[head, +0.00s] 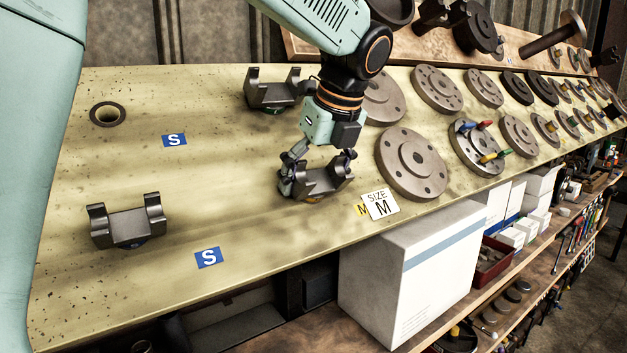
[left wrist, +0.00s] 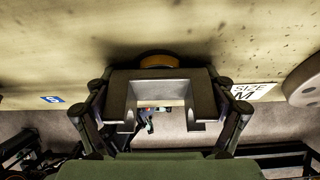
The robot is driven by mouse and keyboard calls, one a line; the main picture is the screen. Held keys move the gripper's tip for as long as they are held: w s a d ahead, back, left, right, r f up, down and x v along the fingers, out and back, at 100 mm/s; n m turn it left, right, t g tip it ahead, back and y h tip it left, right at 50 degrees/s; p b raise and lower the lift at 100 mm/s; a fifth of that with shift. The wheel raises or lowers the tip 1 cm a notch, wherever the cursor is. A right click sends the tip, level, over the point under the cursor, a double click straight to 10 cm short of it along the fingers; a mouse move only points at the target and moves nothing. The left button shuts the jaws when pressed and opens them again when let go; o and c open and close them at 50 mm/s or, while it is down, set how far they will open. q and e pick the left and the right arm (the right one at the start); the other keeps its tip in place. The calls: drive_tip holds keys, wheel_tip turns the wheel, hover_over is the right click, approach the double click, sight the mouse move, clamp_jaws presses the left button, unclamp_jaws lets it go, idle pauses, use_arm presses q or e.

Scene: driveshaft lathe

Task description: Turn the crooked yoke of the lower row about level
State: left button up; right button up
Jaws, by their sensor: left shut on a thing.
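A dark grey U-shaped yoke (head: 322,182) sits in the lower row on the pale board, left of the SIZE M card. My left gripper (head: 316,178) comes down on it from above and is shut on it, one finger at each side. In the left wrist view the yoke (left wrist: 160,88) lies between the two fingers (left wrist: 164,112), its two prongs toward the camera and roughly square to the gripper. A brass-coloured round part (left wrist: 158,61) shows behind it. The gripper partly hides the yoke in the head view. My right gripper is not in view.
Another lower-row yoke (head: 127,222) stands at the left. An upper-row yoke (head: 272,92) is close behind my arm. Round flanges (head: 412,164) fill the board to the right. A white box (head: 410,275) stands below the board edge. Bare board lies around the blue S labels (head: 209,258).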

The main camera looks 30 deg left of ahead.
use_arm(q)
drive_tip(key=shift+r, duration=0.1)
idle(0.8)
drive_tip(key=o, duration=1.5)
drive_tip(key=shift+o, duration=0.9)
drive_tip(key=shift+w+f, duration=0.2)
drive_tip(key=shift+s, duration=0.1)
drive_tip(key=v, duration=1.2)
drive_tip(key=shift+a, duration=0.1)
